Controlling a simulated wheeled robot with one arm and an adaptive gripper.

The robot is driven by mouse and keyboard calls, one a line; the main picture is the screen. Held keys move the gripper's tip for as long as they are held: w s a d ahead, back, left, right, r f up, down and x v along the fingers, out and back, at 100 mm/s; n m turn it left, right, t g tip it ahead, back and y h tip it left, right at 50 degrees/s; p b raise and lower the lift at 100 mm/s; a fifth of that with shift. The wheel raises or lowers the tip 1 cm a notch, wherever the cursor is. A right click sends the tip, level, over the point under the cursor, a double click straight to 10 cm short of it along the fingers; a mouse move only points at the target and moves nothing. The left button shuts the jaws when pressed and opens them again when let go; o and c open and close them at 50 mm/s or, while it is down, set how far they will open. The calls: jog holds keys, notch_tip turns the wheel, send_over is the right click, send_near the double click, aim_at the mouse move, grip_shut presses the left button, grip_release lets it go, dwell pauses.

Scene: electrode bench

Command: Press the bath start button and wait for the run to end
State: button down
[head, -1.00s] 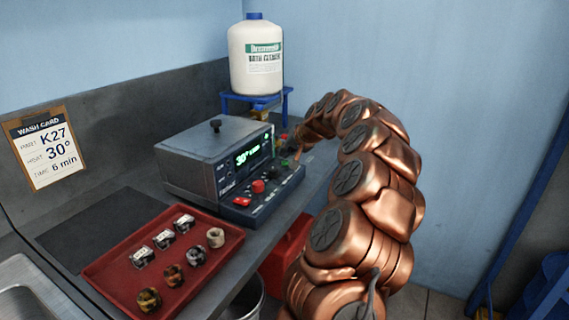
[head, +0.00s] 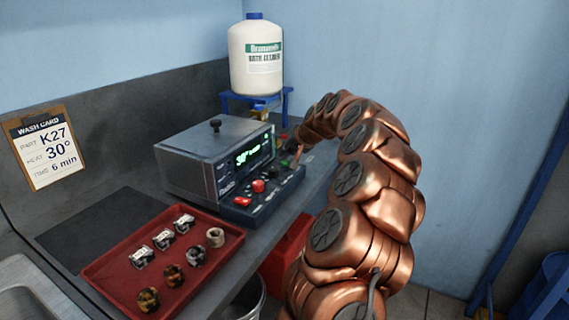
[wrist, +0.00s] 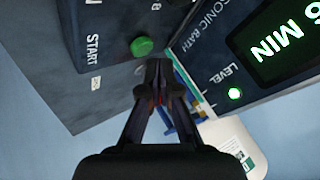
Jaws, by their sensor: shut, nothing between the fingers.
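The ultrasonic bath (head: 205,165) is a grey box with a lid knob, a lit green display and a sloping control panel at its front. The wrist view shows the display (wrist: 277,45) reading "6 MIN". The round green start button (wrist: 141,46) sits on the panel beside the word START. My gripper (wrist: 156,66) is shut and empty, its tips close beside the green button. I cannot tell whether they touch the panel. In the head view my gripper (head: 292,152) is small and partly hidden at the panel's right end.
A red tray (head: 110,270) with several small parts lies in front of the bath. A wash card (head: 44,146) reads K27, 30°, 6 min. A white bath cleaner jug (head: 256,60) stands on a blue stand behind.

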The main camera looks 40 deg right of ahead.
aim_at(286, 163)
jog(key=shift+f+b, duration=0.3)
jog(key=shift+f, duration=0.1)
jog(key=shift+f+b, duration=0.3)
jog(key=shift+f, duration=0.15)
dwell(0.7)
jog(key=shift+r, duration=0.9)
jog(key=shift+r, duration=0.15)
jog(key=shift+r+p, duration=0.95)
jog(key=shift+r, duration=1.45)
